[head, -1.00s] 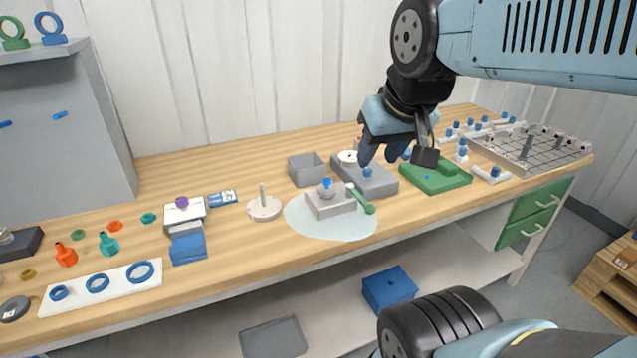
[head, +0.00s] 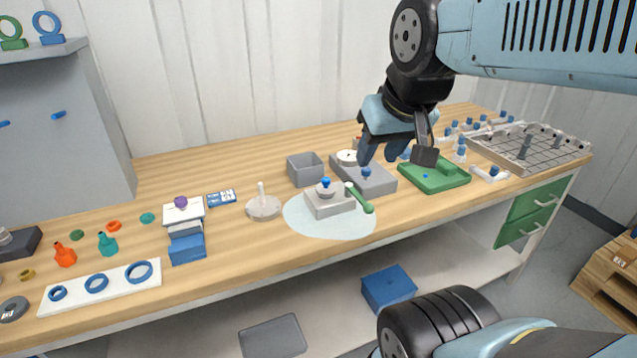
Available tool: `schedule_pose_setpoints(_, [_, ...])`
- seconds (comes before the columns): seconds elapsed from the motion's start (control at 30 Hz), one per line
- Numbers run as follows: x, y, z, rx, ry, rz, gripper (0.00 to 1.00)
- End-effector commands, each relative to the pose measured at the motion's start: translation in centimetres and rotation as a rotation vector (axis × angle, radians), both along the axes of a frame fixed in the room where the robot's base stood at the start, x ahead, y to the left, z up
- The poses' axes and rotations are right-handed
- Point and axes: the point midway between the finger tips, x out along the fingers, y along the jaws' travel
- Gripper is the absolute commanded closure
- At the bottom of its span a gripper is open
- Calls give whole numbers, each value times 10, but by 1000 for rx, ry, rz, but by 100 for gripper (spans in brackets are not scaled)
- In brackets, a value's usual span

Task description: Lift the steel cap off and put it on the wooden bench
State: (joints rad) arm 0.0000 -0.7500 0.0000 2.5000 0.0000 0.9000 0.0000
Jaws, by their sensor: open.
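A round steel-grey cap (head: 325,191) with a blue knob sits on a light grey block (head: 331,206), which stands on a pale round mat (head: 305,226) on the wooden bench (head: 238,247). Behind it to the right, a larger grey block (head: 377,184) carries another blue knob (head: 366,172). My gripper (head: 396,156) is open, fingers pointing down, and looks empty. In the picture it is right of the cap, in front of the larger block and the green block. Its height above them is hard to tell.
A green-handled tool (head: 362,201) lies against the light grey block. Nearby are a grey open box (head: 306,170), a disc with an upright pin (head: 263,205) and a green block (head: 436,177). A metal rack (head: 535,150) stands far right. Bare bench shows along the front edge.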

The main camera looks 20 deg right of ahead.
Motion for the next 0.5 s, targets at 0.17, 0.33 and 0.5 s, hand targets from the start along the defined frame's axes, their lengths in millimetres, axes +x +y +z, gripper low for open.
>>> schedule_pose_setpoints(0.17, [1, 0, 0, 0, 1, 1, 51])
schedule_pose_setpoints(0.33, [16, 0, 3, -10, 31, 15, 35])
schedule_pose_setpoints(0.5, [50, 1, 5, -31, 99, 51, 18])
